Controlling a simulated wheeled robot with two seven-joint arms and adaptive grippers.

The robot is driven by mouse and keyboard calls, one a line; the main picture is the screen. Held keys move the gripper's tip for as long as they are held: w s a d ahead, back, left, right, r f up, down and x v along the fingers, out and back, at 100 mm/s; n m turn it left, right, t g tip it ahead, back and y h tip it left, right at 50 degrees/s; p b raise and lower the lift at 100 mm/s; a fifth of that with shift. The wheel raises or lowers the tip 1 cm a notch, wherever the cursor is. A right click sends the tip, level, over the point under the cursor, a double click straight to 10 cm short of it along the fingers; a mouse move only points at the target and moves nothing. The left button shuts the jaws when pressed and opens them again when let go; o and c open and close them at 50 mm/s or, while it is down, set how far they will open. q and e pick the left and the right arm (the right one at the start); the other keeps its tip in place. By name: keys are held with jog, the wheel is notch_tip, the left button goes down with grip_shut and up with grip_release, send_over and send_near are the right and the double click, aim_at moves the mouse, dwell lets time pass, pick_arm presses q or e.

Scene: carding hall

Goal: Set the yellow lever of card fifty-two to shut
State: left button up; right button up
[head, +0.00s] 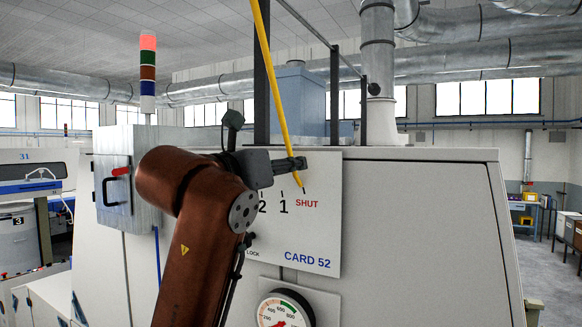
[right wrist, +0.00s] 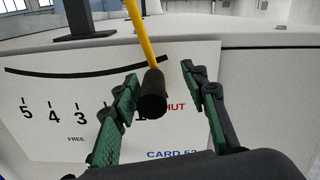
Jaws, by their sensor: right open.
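The yellow lever (head: 274,85) of card fifty-two slants down across the machine's white scale plate (head: 325,225). Its lower end is at the tick by the red word SHUT, right of the figure 1. In the right wrist view the lever (right wrist: 142,40) ends in a black grip (right wrist: 153,98), which hides part of the scale between 1 and SHUT. My right gripper (head: 292,165) is open, with its green-padded fingers on either side of the grip. The left finger is close to it; I cannot tell whether they touch. A gap shows on the right. My left gripper is out of view.
A pressure gauge (head: 284,312) sits below the plate. A grey box (head: 127,180) with a red-handled switch stands left of my arm, under a signal light (head: 148,75). Dark posts rise above the machine. The white panel (head: 430,230) to the right is bare.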

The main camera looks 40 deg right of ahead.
jog(key=v, duration=0.8)
jog(key=shift+a, duration=0.25)
jog(key=shift+s, duration=0.1)
